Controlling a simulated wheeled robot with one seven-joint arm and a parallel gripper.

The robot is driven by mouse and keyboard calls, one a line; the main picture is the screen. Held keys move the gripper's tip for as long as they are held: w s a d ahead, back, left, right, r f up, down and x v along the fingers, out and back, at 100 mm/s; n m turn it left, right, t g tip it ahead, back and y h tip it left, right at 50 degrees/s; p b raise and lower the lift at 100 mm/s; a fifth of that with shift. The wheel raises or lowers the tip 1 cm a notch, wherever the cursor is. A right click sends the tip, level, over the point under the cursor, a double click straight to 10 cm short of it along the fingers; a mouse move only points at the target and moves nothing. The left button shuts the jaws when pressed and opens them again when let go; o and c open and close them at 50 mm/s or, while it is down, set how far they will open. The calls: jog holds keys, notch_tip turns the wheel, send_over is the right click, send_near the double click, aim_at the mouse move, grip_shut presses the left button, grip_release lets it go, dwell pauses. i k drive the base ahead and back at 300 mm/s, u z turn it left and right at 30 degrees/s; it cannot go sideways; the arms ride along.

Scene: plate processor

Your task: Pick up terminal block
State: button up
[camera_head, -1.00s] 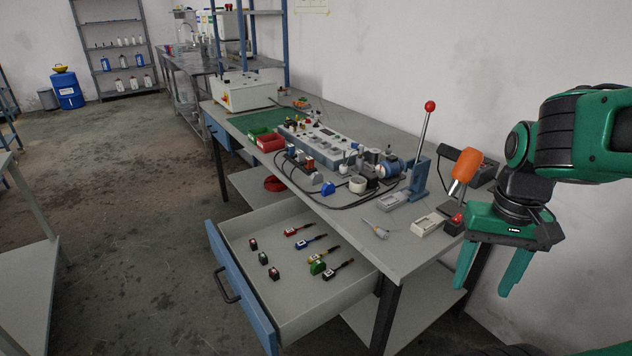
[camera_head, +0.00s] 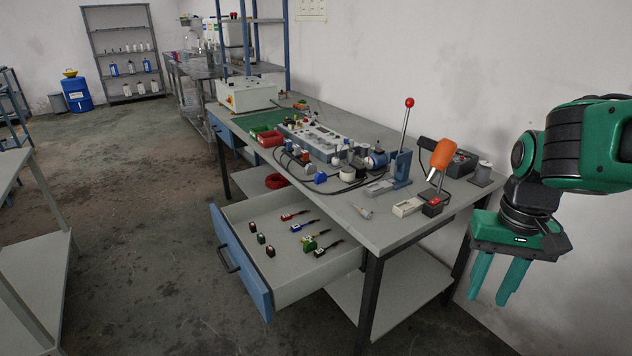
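My gripper (camera_head: 492,290) hangs at the right, beside the bench's right end, with its two green fingers pointing down. It is open, with nothing between the fingers. No part is clearly recognisable as the terminal block at this size. Small dark blocks with red or green marks, including one (camera_head: 262,239), stand in a row in the open drawer (camera_head: 290,283). A green block (camera_head: 309,245) and several coloured tools lie to their right. My gripper is well apart from all of these.
On the bench are a lever press (camera_head: 402,165), an orange-handled tool (camera_head: 441,155), a grey control unit (camera_head: 315,138) and a red bin (camera_head: 270,139). The open drawer juts out in front. A grey shelf unit (camera_head: 25,250) stands at left, with clear floor between.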

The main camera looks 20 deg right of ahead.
aim_at(310, 169)
jog(key=z, duration=0.35)
jog(key=i, duration=0.9)
jog(key=u, duration=0.35)
